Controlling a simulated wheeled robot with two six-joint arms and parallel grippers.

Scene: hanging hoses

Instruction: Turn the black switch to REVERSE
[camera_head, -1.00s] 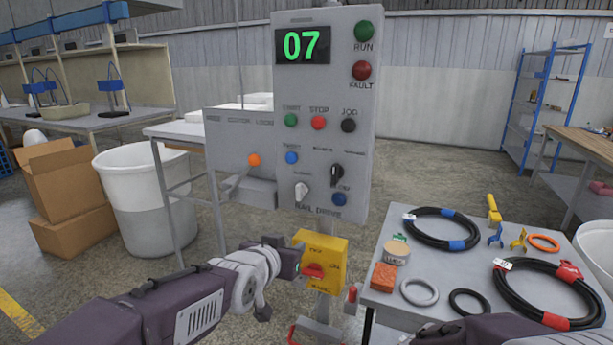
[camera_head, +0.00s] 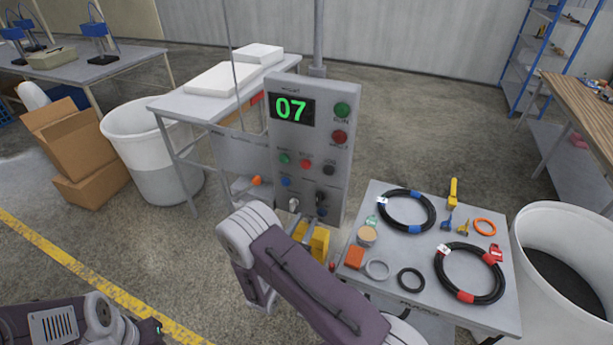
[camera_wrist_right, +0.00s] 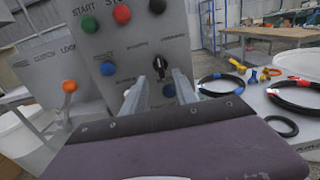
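The black switch (camera_head: 321,197) sits low on the right of the grey control panel (camera_head: 343,170). In the right wrist view the black switch (camera_wrist_right: 160,66) appears between and just beyond my right fingertips, its knob roughly upright. My right gripper (camera_head: 303,224) is in front of the panel's lower part; the right wrist view shows its two fingers (camera_wrist_right: 157,82) apart with nothing gripped. I cannot tell how far the tips are from the switch. The switch's labels are too small to read. My left gripper (camera_head: 152,329) is at the bottom left, far from the panel; its fingers are unclear.
The yellow box (camera_head: 319,241) is below, partly hidden by my right arm. A table (camera_head: 395,292) with hoses stands right; a white bin (camera_head: 150,150) stands left.

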